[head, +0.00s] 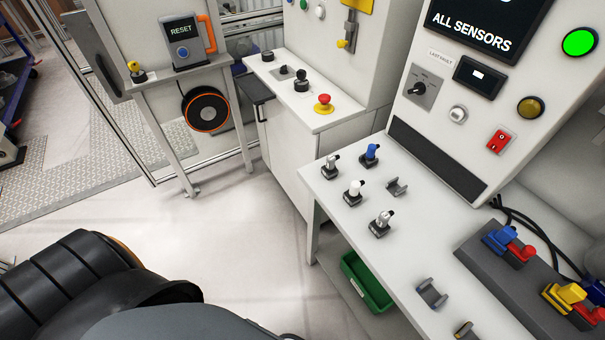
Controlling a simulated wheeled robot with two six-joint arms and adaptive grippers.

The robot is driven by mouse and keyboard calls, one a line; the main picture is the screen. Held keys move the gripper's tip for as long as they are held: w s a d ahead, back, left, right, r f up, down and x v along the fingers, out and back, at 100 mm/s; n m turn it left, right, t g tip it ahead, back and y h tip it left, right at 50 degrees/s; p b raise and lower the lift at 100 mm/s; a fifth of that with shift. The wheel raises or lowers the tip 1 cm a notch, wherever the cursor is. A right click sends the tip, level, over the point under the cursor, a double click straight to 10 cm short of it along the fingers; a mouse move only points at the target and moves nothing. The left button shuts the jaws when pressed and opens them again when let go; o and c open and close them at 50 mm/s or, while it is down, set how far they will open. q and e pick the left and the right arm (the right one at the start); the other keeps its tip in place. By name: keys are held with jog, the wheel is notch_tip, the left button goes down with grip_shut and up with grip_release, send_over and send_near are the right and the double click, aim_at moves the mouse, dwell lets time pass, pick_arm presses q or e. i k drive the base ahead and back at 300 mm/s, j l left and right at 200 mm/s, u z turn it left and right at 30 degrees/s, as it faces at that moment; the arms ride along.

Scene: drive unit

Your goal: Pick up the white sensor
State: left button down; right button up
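The white sensor (354,188) stands upright in a small dark holder on the light work table (335,215). A blue sensor (371,152) stands behind it to the right. A silver-grey sensor (331,164) stands behind it to the left. Another silver-grey sensor (381,221) stands in front of it to the right. Nothing touches or covers the white sensor. Neither of my grippers shows in the head view.
Empty holders (397,187) (431,293) sit on the table. A sloped panel (437,150) with a screen rises behind. Blue-red and yellow-red connectors (567,296) stand on a grey block at right. A green bin (366,282) is below.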

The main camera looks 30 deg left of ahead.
aim_at(353, 193)
jog(key=u, duration=0.3)
jog(key=k+u, duration=0.25)
jog(key=u, duration=0.2)
jog(key=k+j+u, duration=0.1)
jog(key=k+u, duration=0.15)
jog(key=u, duration=0.15)
